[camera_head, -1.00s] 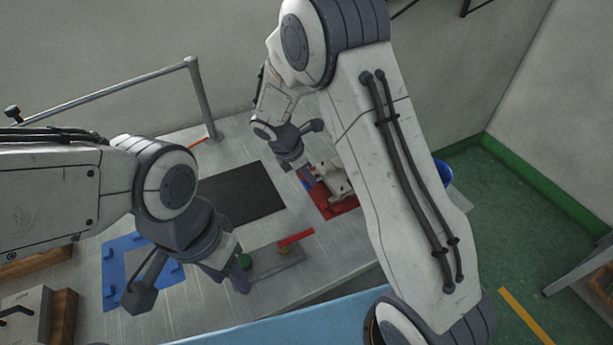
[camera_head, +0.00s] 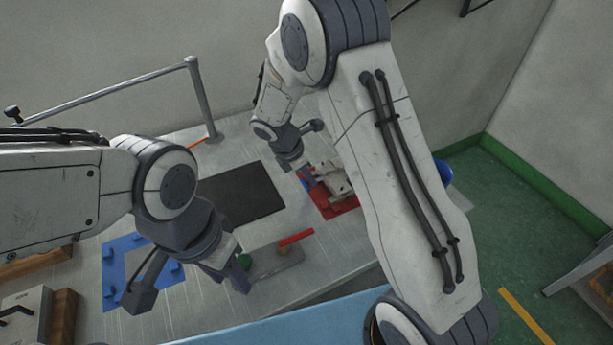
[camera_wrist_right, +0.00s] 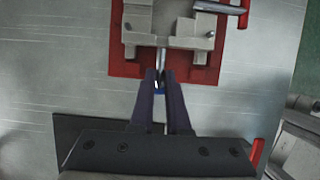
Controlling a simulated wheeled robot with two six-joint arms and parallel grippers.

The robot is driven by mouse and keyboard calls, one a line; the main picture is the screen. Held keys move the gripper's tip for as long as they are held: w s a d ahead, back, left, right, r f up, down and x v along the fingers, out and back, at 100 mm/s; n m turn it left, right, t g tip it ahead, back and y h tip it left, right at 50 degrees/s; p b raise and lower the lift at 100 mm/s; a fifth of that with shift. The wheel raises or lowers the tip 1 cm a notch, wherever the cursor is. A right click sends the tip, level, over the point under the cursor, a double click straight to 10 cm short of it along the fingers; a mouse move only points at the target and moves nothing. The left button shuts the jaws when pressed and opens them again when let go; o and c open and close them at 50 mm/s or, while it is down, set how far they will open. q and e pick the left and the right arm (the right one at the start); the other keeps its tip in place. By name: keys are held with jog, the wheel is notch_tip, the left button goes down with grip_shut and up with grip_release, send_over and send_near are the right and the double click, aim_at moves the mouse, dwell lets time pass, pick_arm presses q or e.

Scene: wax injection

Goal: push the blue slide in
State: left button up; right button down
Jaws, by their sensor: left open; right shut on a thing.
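The pale metal mould (camera_head: 336,181) sits on a red plate (camera_head: 347,207); the mould also shows at the top of the right wrist view (camera_wrist_right: 168,30). My right gripper (camera_wrist_right: 160,82) is at the mould's near side. Its fingers are shut on the blue slide (camera_wrist_right: 159,89), of which only a small blue bit shows between them. A thin metal rod runs from there toward the mould. How far in the slide sits is hard to tell. My left gripper (camera_head: 228,277) is open, low beside a green button (camera_head: 244,262), away from the mould.
A black mat (camera_head: 238,194) lies between the arms. A blue frame plate (camera_head: 118,262) is at the left, and a small block with a red bar (camera_head: 296,238) lies near the front edge. A metal rail (camera_head: 196,95) stands at the back left. My right arm hides part of the table.

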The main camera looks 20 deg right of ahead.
dwell(0.3)
jog(key=shift+w+d+p, duration=0.25)
jog(key=shift+d+p, duration=0.1)
jog(key=shift+d, duration=0.95)
jog(key=c, duration=0.9)
grip_release()
